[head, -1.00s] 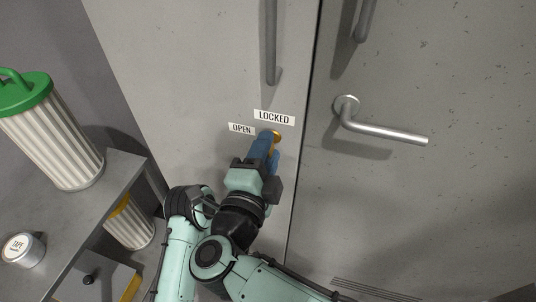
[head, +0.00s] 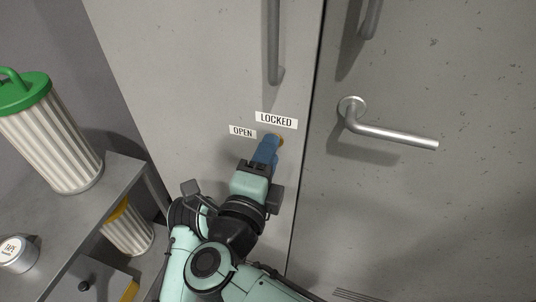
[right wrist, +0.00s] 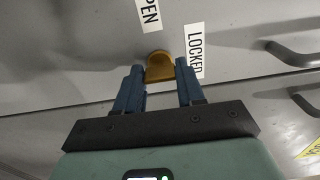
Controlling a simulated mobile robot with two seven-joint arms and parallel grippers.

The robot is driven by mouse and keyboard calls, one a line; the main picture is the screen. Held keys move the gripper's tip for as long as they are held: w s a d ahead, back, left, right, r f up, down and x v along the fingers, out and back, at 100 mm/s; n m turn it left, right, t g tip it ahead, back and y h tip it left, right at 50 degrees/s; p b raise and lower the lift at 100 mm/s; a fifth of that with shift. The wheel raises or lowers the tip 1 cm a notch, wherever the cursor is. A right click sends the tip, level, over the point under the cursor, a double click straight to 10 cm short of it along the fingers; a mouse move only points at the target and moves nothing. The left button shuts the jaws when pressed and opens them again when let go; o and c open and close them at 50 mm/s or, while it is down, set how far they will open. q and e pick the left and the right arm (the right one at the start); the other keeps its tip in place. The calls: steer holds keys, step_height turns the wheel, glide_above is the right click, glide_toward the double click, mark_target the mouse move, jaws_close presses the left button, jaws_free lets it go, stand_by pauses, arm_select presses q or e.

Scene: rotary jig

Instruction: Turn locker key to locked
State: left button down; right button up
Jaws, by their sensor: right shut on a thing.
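The brass locker key (head: 281,140) sits in the grey locker door (head: 200,75), just below the LOCKED label (head: 276,121) and right of the OPEN label (head: 242,132). My right gripper (head: 268,148) reaches up to it with blue fingers, which hide most of the key in the head view. In the right wrist view, the key's rounded brass head (right wrist: 159,67) lies between the tips of the right gripper (right wrist: 159,79), which is shut on it. Which label the key points at is hard to tell. My left gripper is not in view.
A vertical handle (head: 275,45) is above the labels. A lever handle (head: 390,135) sticks out from the neighbouring door at right. At left, a shelf unit (head: 95,205) holds a green-lidded ribbed canister (head: 55,140) and a tape tin (head: 18,254).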

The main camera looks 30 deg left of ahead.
steer(key=o, duration=1)
steer(key=shift+o, duration=0.2)
steer(key=shift+s, duration=0.1)
arm_select(q)
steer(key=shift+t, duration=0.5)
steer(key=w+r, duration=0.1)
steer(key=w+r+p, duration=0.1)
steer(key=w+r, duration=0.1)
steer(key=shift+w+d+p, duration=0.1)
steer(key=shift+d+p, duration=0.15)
steer(key=shift+p, duration=0.05)
arm_select(e)
steer(key=v, duration=1.3)
steer(key=shift+s, duration=0.15)
